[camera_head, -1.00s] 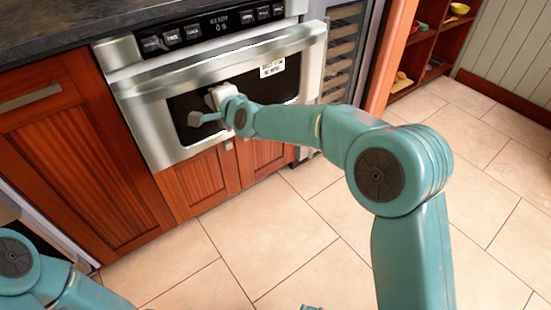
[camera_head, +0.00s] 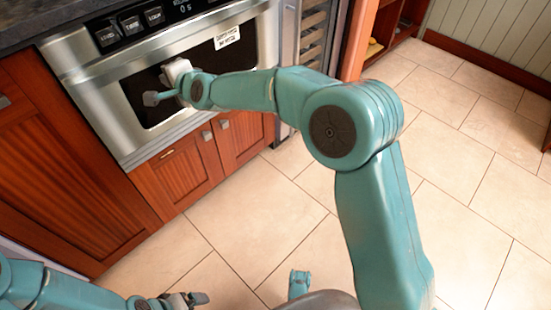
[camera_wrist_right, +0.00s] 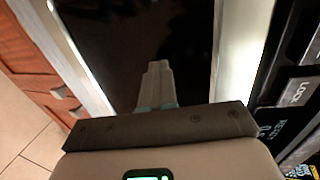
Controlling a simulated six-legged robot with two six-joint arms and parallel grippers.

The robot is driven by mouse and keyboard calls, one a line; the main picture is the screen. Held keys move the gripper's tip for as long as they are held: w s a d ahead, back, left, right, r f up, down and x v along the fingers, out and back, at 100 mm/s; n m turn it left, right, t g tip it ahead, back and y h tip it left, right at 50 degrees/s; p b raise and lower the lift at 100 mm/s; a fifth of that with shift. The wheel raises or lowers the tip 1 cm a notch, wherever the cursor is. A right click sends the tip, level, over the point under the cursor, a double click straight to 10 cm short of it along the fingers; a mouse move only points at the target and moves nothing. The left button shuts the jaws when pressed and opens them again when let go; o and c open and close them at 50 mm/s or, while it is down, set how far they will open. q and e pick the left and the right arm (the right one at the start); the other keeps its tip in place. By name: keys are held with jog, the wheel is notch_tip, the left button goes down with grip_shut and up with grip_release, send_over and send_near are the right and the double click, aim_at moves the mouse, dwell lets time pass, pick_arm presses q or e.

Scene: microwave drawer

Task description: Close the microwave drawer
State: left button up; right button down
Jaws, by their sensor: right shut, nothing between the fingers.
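The microwave drawer (camera_head: 135,86) has a steel frame around a dark glass window and stands under a control panel in the cabinet front. Its front looks nearly flush with the panel; any small gap is hard to tell. My right gripper (camera_head: 177,72) is at the window, its fingertips hidden in the head view. In the right wrist view, my right gripper (camera_wrist_right: 157,78) is shut and empty, its fingers together pointing at the dark glass (camera_wrist_right: 125,35). Contact with the glass cannot be told. My left gripper (camera_head: 186,300) is low at the bottom edge, partly cut off.
Wooden cabinet doors (camera_head: 185,172) lie below the drawer, and a dark counter (camera_head: 50,18) is above it. A cooler with racks (camera_head: 316,45) stands to the right. The tiled floor (camera_head: 470,150) is clear at the right.

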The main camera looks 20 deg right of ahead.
jog(key=shift+w+r, duration=0.15)
jog(key=shift+r, duration=0.25)
